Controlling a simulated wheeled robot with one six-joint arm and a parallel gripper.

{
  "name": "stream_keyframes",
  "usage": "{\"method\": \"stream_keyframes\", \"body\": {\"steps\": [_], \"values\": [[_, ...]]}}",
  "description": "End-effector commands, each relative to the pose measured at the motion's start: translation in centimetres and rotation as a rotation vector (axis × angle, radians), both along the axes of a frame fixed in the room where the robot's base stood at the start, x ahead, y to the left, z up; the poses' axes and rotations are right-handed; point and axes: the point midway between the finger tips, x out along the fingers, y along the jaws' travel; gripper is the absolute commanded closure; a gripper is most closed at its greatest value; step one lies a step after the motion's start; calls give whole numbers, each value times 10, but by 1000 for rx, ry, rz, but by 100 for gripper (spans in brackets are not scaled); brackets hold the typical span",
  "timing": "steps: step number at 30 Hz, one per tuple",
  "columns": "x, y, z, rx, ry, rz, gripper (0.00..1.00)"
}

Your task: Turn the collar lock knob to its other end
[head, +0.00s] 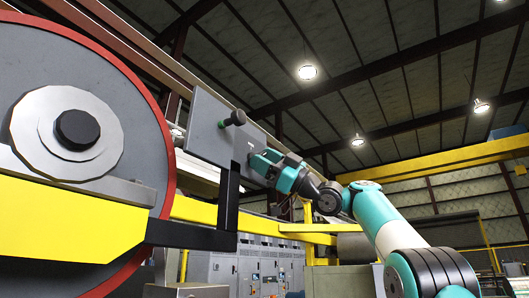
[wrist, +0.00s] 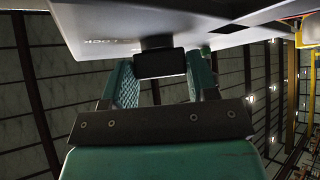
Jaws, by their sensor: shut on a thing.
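The collar lock knob is a dark block (wrist: 160,64) on a short stem, standing out from a grey panel (wrist: 90,30). Lettering that ends in "LOCK" shows on the panel to the left of the knob. My gripper (wrist: 161,76) has its two teal fingers on either side of the knob and is shut on it. In the head view my gripper (head: 258,160) is at the lower right part of the grey panel (head: 202,125), and it hides the knob there. I cannot read from these frames which end the knob is at.
A black knob with a green ring (head: 234,118) sticks out from the panel, above and left of my gripper. A large red-rimmed wheel (head: 130,75) and a yellow beam (head: 60,220) fill the left. A black bracket (head: 229,200) hangs below the panel. Grey cabinets (head: 225,270) stand behind.

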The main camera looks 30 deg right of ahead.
Motion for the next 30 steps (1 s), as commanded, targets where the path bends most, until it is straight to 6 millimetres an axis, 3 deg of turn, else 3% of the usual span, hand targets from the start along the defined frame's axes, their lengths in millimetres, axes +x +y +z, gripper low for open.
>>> {"method": "stream_keyframes", "body": {"steps": [9,24,25,28,30], "values": [[1,-2,3,-104,-43,-2,71],[1,-2,2,-120,-53,-4,71],[1,-2,2,-119,-52,-3,42],[1,-1,2,-120,-52,-3,21],[1,-1,2,-120,-51,-2,21]]}}
